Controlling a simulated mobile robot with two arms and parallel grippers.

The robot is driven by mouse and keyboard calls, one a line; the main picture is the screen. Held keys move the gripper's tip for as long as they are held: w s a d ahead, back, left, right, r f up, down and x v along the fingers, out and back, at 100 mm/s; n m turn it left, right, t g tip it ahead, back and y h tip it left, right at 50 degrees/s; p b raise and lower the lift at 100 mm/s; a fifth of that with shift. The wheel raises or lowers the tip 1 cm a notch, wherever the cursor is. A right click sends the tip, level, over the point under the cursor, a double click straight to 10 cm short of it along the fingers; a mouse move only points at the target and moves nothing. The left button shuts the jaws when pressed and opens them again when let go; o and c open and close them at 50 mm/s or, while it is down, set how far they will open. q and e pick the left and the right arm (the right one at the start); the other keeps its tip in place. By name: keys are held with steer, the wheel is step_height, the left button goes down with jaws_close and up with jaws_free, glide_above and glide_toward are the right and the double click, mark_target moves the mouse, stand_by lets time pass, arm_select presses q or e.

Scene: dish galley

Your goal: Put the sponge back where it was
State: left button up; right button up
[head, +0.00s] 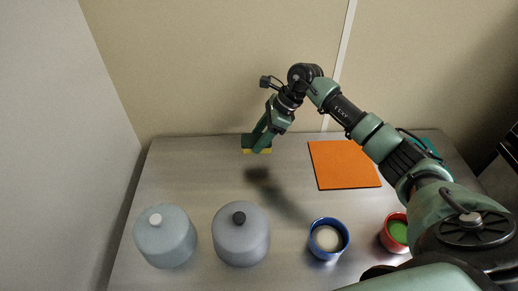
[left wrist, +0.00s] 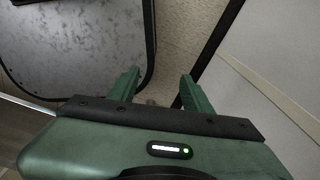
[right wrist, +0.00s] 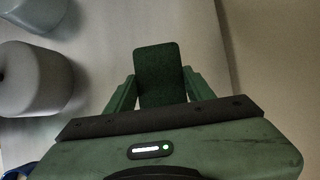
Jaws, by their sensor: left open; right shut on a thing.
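The sponge (head: 257,150) has a dark green scouring side and a yellow side. My right gripper (head: 264,137) is shut on it and holds it over the back left of the steel counter (head: 190,180). A dark shadow lies on the counter nearer the camera, apart from the sponge, so it seems to be in the air. In the right wrist view the sponge's dark green face (right wrist: 160,68) stands between the two fingers. My left gripper (left wrist: 158,90) shows only in its own wrist view; it is open and empty, away from the counter top.
An orange mat (head: 343,165) lies right of the sponge. At the front stand a pale canister with a white knob (head: 166,240), a grey canister with a black knob (head: 241,238), a blue cup (head: 328,254) and a red cup (head: 388,241). The middle of the counter is clear.

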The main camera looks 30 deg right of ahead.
step_height(320, 180, down, 3)
steer(key=shift+r, duration=0.1)
step_height(320, 180, down, 4)
steer(key=shift+r+p, duration=0.2)
steer(key=shift+p, duration=0.5)
steer(key=shift+f, duration=0.3)
steer(key=o, duration=1.2)
arm_select(q)
steer(key=shift+w+r, duration=0.85)
steer(key=shift+r, duration=0.1)
step_height(320, 180, down, 3)
steer(key=b, duration=0.3)
steer(key=shift+w+f, duration=0.1)
arm_select(e)
steer(key=v, duration=1.2)
steer(key=shift+s, duration=0.15)
